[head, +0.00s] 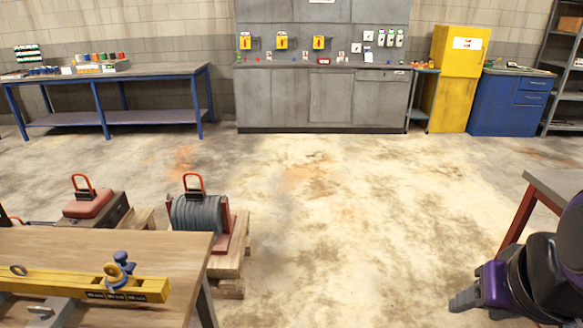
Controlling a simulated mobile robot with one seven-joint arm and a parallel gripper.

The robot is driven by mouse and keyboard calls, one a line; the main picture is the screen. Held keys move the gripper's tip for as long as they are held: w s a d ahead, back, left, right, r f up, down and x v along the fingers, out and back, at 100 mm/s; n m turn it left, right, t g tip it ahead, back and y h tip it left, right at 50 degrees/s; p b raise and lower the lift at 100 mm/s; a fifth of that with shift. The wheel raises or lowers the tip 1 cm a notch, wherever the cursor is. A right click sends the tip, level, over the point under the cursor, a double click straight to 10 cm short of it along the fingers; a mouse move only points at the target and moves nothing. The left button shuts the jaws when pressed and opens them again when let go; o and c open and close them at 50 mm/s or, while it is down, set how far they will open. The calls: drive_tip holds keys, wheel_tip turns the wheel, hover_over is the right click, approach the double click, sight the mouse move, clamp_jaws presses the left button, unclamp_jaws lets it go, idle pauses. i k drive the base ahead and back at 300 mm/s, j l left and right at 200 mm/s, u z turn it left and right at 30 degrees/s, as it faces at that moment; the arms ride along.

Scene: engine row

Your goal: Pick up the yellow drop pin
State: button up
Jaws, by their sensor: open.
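A yellow bar (60,281) with a dark lettered label lies across the wooden table (110,245) at lower left. A small yellow piece with a round eye (112,271) stands on the bar, close against a blue knobbed piece (124,260). A ring-topped pin (18,270) stands at the bar's left part. I cannot tell for sure which of these is the yellow drop pin. My gripper (462,300), purple and dark, is at the lower right, far from the bar and over the floor. It is open, with nothing seen in it.
A grey-topped table (560,183) with red legs stands at right, near my arm. Machines with red handles, one a grey ribbed drum (195,213), sit beyond the wooden table. The floor (330,220) between is clear. Cabinets and a blue bench (150,70) line the back wall.

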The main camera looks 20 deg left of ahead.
sight(115, 276)
drive_tip(key=i+u, duration=0.2)
drive_tip(key=u, duration=0.15)
drive_tip(key=i+u, duration=0.2)
drive_tip(key=u, duration=0.15)
drive_tip(key=i+l+u, duration=0.2)
drive_tip(key=u, duration=0.2)
drive_tip(key=i+u, duration=0.15)
drive_tip(key=u, duration=0.25)
drive_tip(key=i+l+u, duration=0.1)
drive_tip(key=u, duration=0.25)
drive_tip(key=i+l+u, duration=0.15)
drive_tip(key=u, duration=0.25)
